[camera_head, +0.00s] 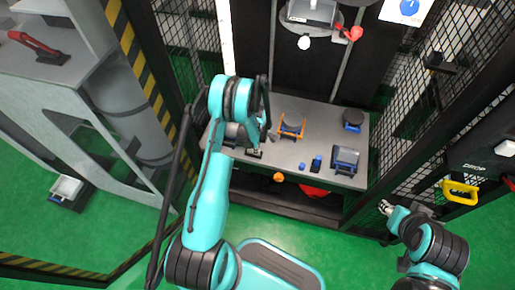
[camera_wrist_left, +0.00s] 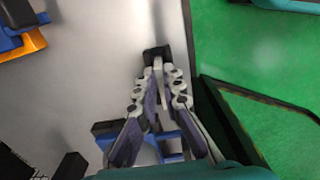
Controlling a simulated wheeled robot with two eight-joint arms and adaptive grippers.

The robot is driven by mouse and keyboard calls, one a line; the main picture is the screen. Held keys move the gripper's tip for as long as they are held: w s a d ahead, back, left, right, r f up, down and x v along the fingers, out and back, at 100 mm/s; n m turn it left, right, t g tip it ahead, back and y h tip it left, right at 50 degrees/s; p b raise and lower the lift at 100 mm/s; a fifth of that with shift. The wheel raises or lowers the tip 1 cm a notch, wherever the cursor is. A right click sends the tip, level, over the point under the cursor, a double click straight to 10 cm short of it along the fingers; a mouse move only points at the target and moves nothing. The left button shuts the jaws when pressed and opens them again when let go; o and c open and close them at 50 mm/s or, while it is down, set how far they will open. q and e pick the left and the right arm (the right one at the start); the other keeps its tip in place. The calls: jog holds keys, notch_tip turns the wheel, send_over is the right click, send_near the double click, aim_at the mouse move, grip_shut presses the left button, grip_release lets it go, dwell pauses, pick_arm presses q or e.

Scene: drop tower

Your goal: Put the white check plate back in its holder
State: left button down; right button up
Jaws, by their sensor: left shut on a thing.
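My left gripper (camera_head: 262,140) is low over the left part of the grey table. In the left wrist view my left gripper (camera_wrist_left: 160,78) is shut on a thin pale piece, seen nearly edge-on, that looks like the white check plate (camera_wrist_left: 158,69). Below the fingers is a blue and black stand, likely the holder (camera_wrist_left: 106,129); the fingers cover much of it. I cannot tell whether the plate touches or sits in it. My right gripper (camera_head: 385,207) is small at the right, away from the table; its jaws are unclear.
On the table (camera_head: 335,118) stand an orange and blue cradle (camera_head: 291,125), a dark round piece on a blue base (camera_head: 352,119), a blue-black fixture (camera_head: 345,160) and small blue blocks (camera_head: 317,162). Mesh guards flank the table. A yellow handle (camera_head: 460,191) is at right.

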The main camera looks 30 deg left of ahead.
pick_arm(q)
jog(key=shift+f, duration=0.1)
dwell(0.6)
jog(key=c, duration=1.6)
grip_release()
notch_tip(320, 180, up, 12)
